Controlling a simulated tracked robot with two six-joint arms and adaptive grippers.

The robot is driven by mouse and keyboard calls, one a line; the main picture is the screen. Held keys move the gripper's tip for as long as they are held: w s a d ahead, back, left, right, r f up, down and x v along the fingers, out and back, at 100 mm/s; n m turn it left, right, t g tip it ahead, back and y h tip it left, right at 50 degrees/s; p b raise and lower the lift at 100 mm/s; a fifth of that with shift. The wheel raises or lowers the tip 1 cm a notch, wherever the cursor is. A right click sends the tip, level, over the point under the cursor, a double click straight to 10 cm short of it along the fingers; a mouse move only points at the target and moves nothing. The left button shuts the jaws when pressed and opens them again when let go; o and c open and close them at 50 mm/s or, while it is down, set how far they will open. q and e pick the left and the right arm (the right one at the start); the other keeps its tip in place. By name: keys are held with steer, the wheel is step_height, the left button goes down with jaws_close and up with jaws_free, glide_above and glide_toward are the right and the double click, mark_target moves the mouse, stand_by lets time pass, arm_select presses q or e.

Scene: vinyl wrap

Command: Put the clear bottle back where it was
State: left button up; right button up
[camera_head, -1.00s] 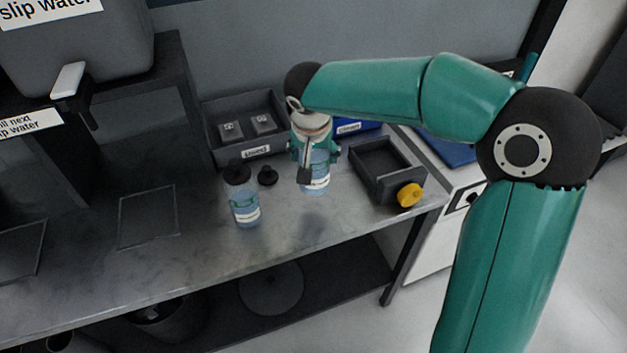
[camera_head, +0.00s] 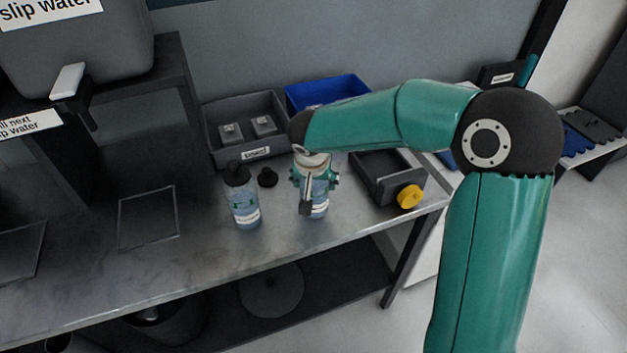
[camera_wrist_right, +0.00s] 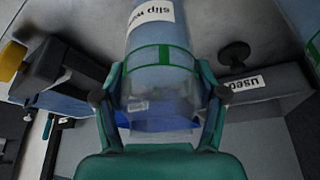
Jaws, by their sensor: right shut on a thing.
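A clear, bluish bottle (camera_head: 319,200) is held upright at the right part of the bench; its base seems at or just above the bench top, and I cannot tell if it touches. My right gripper (camera_head: 313,177) is shut around its upper part and hides its top. In the right wrist view the gripper (camera_wrist_right: 158,88) has a finger on each side of the bottle (camera_wrist_right: 160,55), whose white label reads "slip wa...". A similar bottle (camera_head: 244,206) with a black top stands to its left. My left gripper is not in view.
A loose black cap (camera_head: 267,177) lies behind and between the bottles. A grey "used" bin (camera_head: 257,153) and a blue bin (camera_head: 325,90) stand behind. A dark tray (camera_head: 378,178) with a yellow knob (camera_head: 409,196) is at right. A marked square (camera_head: 148,217) on the bench is empty.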

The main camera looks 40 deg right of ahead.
steer(key=o, duration=1.6)
steer(key=v, duration=1.2)
